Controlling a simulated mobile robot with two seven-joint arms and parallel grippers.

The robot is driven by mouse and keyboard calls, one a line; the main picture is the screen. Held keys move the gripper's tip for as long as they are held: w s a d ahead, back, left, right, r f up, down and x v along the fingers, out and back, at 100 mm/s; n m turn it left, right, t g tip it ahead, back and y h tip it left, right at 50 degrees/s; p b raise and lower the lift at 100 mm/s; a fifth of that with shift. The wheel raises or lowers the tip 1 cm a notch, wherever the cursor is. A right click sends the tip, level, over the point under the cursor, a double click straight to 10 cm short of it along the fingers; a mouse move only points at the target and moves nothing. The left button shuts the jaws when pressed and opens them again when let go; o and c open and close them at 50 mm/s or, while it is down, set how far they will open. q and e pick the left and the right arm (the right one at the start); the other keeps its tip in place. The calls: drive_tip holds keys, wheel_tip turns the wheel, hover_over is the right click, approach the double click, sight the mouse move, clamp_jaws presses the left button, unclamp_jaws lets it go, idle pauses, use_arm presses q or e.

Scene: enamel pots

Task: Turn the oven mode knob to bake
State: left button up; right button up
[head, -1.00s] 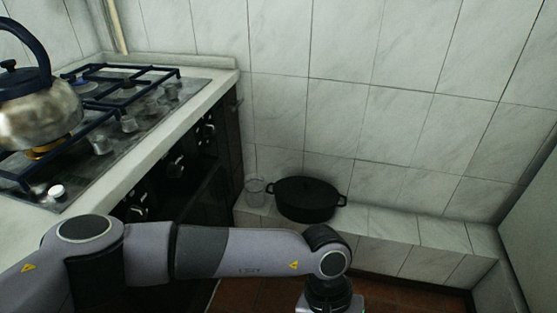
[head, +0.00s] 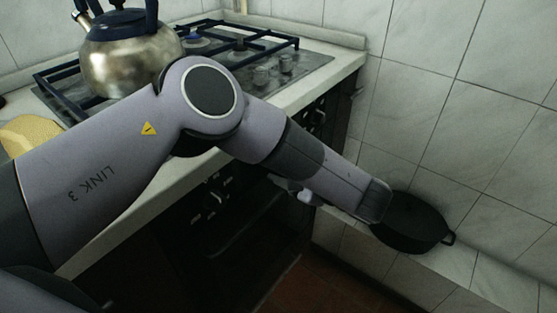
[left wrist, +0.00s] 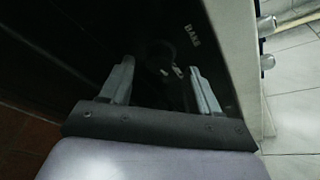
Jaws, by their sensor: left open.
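The black oven front (head: 240,240) is below the counter, with a knob (head: 215,198) visible left of my forearm in the head view. In the left wrist view, a dark round knob (left wrist: 160,52) sits on the black panel beyond my left gripper (left wrist: 161,67). White lettering that seems to read BAKE (left wrist: 192,35) is on the panel to the right of that knob. The gripper's fingers are apart, roughly either side of the knob; I cannot tell if they touch it. The knob's pointer is too dark to read. In the head view my arm hides most of this gripper.
A steel kettle (head: 125,55) stands on the gas hob (head: 315,62) above the oven. A black pot (head: 412,225) rests on the tiled ledge (head: 435,285) by the wall, just beyond my forearm in the picture. Brown floor (head: 310,285) shows below.

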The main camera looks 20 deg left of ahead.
use_arm(q)
drive_tip(key=x, duration=0.2)
drive_tip(key=shift+w+a, duration=0.15)
drive_tip(key=shift+a, duration=0.05)
use_arm(e)
drive_tip(key=shift+w+a+r, duration=0.1)
drive_tip(key=shift+w+r, duration=0.05)
drive_tip(key=shift+r, duration=0.05)
drive_tip(key=shift+w, duration=0.1)
use_arm(q)
drive_tip(key=c, duration=1)
drive_tip(key=shift+c, duration=0.2)
